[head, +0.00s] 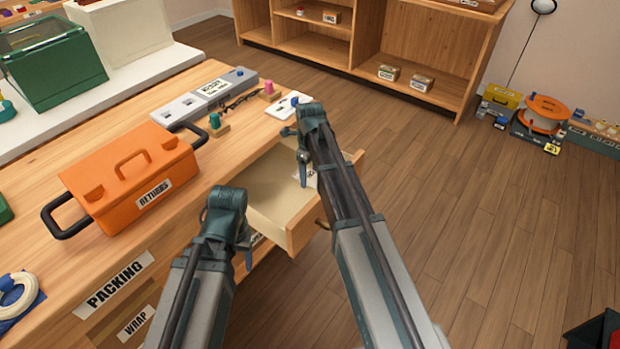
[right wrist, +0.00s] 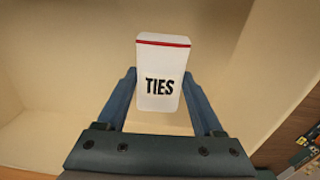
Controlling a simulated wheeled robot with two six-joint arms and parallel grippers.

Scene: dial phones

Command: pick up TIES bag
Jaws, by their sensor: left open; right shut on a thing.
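The TIES bag (right wrist: 160,72) is a white packet with a red stripe along its top edge and black TIES lettering. In the right wrist view it stands upright between the two fingers of my right gripper (right wrist: 162,92), which is shut on it. In the head view my right gripper (head: 302,168) points down at the open drawer (head: 262,192), and a small white part of the bag (head: 312,179) shows beside it. My left gripper (head: 246,252) is open near the drawer's front left, partly hidden by its own wrist.
An orange RETURNS case (head: 130,172) stands on the wooden PACKING bench (head: 200,215). Wooden shelves (head: 375,40) stand at the back.

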